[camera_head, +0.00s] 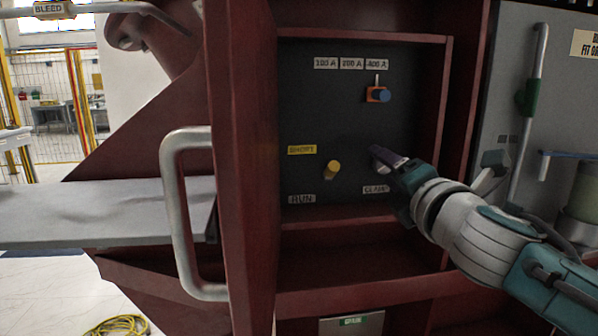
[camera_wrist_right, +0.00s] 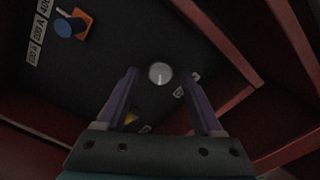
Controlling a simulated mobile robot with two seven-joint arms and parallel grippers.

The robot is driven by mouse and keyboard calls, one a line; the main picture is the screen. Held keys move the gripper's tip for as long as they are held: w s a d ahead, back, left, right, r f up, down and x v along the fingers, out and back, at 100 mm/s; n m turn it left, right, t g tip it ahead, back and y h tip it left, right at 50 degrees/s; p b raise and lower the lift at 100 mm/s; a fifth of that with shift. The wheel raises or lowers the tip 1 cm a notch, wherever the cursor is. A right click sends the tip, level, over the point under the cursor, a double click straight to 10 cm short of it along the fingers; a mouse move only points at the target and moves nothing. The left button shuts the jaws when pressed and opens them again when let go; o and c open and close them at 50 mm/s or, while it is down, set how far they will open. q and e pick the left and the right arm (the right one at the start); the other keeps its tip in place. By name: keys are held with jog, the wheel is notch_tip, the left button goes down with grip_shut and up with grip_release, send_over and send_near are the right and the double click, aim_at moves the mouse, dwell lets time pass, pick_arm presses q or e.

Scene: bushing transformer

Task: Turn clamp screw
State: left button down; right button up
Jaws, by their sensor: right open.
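The clamp screw is a round grey knob (camera_wrist_right: 160,73) with a light mark on its face, seen in the right wrist view on the dark panel (camera_head: 325,125). The CLAMP label (camera_head: 376,189) is below it in the head view. My right gripper (camera_head: 386,157) reaches the panel from the right, just above that label. Its two purple fingers are open and spread to either side of the knob in the wrist view, with nothing between them in their grip. In the head view the gripper mostly hides the knob. My left gripper is not in view.
A blue knob on an orange plate (camera_head: 378,95) sits upper right under several ampere labels. A yellow knob (camera_head: 333,168) is left of my gripper. Red cabinet walls frame the recess. An open door with a grey handle (camera_head: 170,215) stands at left.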

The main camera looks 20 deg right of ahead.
jog(key=v, duration=0.9)
jog(key=shift+s, duration=0.3)
jog(key=shift+a, duration=0.1)
